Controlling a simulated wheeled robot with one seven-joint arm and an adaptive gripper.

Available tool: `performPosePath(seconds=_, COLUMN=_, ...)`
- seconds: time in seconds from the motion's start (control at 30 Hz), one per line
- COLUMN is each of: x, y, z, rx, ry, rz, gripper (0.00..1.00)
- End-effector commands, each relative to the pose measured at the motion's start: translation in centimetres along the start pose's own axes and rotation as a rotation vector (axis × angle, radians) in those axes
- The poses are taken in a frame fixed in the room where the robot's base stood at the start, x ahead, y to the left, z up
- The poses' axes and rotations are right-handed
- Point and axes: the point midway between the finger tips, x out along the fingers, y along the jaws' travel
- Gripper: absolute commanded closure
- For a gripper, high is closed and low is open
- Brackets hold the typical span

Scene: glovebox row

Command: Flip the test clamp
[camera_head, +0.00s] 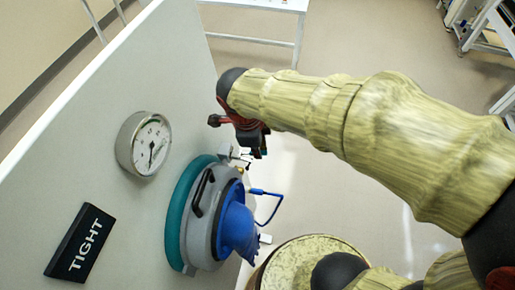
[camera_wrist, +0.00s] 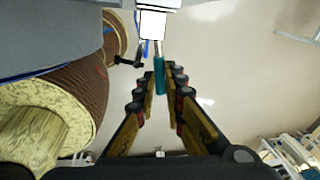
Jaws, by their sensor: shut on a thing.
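The test clamp appears to be a small white block (camera_wrist: 152,22) at the top of the wrist view, with a metal lever ending in a teal handle (camera_wrist: 159,76). My gripper (camera_wrist: 162,70) is shut on the teal handle, with a finger on each side of its lower part. In the head view, my gripper (camera_head: 255,142) is by the wall panel, just above the round port. Small white parts of the clamp (camera_head: 225,151) show beneath it there. The handle is hidden in the head view.
A grey port with a teal ring (camera_head: 179,215) and a blue glove (camera_head: 238,232) is on the panel (camera_head: 75,160). A round gauge (camera_head: 144,144) and a black "TIGHT" sign (camera_head: 80,243) are to its left. Open floor lies right.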

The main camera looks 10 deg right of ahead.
Motion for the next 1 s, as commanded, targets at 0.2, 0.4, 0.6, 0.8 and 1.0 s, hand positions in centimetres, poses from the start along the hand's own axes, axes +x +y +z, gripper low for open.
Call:
performPosePath(seconds=0.2, x=-0.1, y=0.0, z=0.1, rx=0.004, ry=-0.002, rz=0.001, gripper=1.00)
performPosePath(seconds=0.4, x=-0.1, y=0.0, z=0.1, rx=0.003, ry=-0.002, rz=0.001, gripper=0.80)
performPosePath(seconds=0.6, x=0.0, y=0.0, z=0.0, rx=0.002, ry=-0.001, rz=0.001, gripper=0.71)
performPosePath(seconds=0.8, x=0.0, y=0.0, z=0.0, rx=0.002, ry=-0.001, rz=0.001, gripper=0.71)
performPosePath(seconds=1.0, x=-1.2, y=-0.1, z=0.1, rx=0.002, ry=-0.002, rz=-0.001, gripper=0.71)
